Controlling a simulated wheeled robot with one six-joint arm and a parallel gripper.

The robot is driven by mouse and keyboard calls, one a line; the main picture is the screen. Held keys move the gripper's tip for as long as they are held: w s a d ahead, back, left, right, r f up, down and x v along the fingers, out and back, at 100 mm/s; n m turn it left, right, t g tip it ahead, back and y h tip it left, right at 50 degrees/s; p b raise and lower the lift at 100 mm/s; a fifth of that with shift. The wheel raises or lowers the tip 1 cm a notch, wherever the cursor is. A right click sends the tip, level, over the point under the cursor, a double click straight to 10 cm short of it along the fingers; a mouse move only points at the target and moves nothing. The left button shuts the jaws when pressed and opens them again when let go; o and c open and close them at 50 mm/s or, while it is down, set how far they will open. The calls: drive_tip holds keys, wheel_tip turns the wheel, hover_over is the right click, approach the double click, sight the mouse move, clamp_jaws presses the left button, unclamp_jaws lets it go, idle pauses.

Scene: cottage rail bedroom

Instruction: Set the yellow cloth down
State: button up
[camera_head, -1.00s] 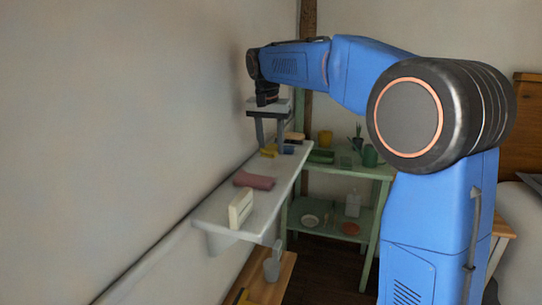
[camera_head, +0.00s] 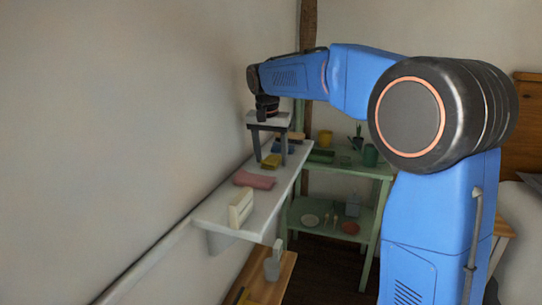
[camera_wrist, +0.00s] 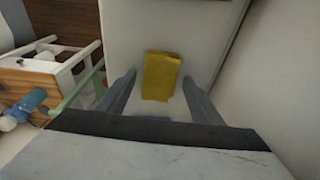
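The yellow cloth (camera_head: 270,161) is a small folded block on the white wall shelf (camera_head: 219,208). My gripper (camera_head: 270,163) is above the shelf, pointing down, with one finger on each side of the cloth. In the wrist view the cloth (camera_wrist: 162,75) shows between the two fingertips (camera_wrist: 160,76). Narrow strips of white shelf show between the cloth and each finger, so the gripper looks open and not touching it. The exact height of the fingertips over the shelf is hard to tell.
A blue item (camera_head: 283,147) lies just behind the yellow cloth. The wall runs close along the left. A green rack (camera_head: 377,173) stands beyond.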

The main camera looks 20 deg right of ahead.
sight(269, 159)
wheel_tip(269, 159, up, 12)
drive_tip(key=s+a, duration=0.1)
drive_tip(key=s, duration=0.1)
drive_tip(key=shift+a, duration=0.15)
idle(0.4)
drive_tip(key=s+d+f+n+t, duration=0.1)
drive_tip(key=s+d+f+n, duration=0.3)
drive_tip(key=s, duration=0.6)
drive_tip(key=s+d+f+m+y, duration=0.1)
drive_tip(key=s+f, duration=0.6)
drive_tip(key=s, duration=0.2)
drive_tip(key=s+d+f+n+t, duration=0.1)
drive_tip(key=s+d+f+n, duration=0.3)
drive_tip(key=s, duration=0.6)
drive_tip(key=s+f+t, duration=0.1)
drive_tip(key=s+f, duration=0.8)
drive_tip(key=f, duration=0.3)
drive_tip(key=shift+s+a+f, duration=0.25)
drive_tip(key=shift+s+f, duration=0.05)
drive_tip(key=shift+s, duration=0.05)
